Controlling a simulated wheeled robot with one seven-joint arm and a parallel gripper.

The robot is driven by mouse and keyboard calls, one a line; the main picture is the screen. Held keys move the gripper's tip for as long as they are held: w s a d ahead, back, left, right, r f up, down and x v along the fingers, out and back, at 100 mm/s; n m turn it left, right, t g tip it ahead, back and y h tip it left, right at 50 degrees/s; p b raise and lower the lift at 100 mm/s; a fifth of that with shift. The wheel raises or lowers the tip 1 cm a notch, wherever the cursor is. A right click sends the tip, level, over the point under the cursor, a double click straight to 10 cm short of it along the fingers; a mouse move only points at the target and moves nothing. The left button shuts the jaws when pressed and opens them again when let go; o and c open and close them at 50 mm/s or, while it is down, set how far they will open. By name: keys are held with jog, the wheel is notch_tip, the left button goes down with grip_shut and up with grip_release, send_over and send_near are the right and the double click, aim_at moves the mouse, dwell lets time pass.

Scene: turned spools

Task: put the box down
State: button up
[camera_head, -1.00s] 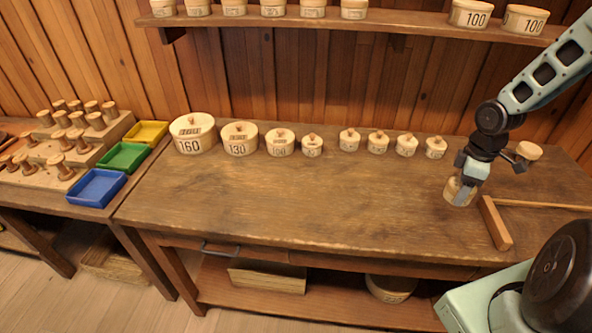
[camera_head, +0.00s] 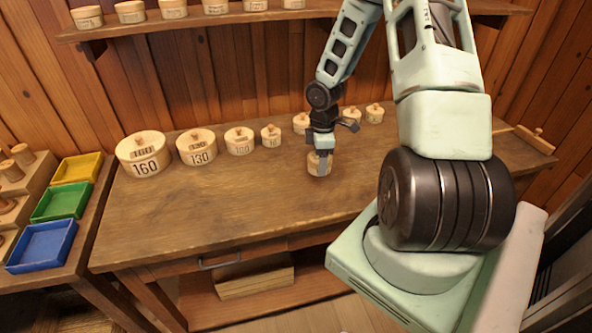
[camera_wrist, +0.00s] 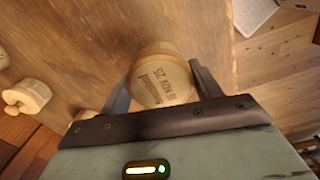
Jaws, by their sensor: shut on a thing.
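A small round pale wooden box (camera_head: 319,165) is held by my gripper (camera_head: 321,153) over the middle of the brown workbench (camera_head: 230,205). In the wrist view the box (camera_wrist: 163,78) sits between the two dark fingers, with dark lettering and a small label on the face toward the camera. My gripper is shut on it. I cannot tell whether the box's underside touches the bench top.
Lidded boxes marked 160 (camera_head: 143,153), 130 (camera_head: 196,148) and 100 (camera_head: 239,141) and smaller ones stand along the back. A shelf (camera_head: 290,15) runs above. Bare bench lies left and in front. Yellow, green and blue trays (camera_head: 42,246) are on the left table.

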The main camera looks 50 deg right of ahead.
aim_at(319, 185)
jog(key=shift+f, duration=3.35)
jog(key=shift+f, duration=0.15)
jog(key=o, duration=1)
jog(key=shift+o, duration=0.2)
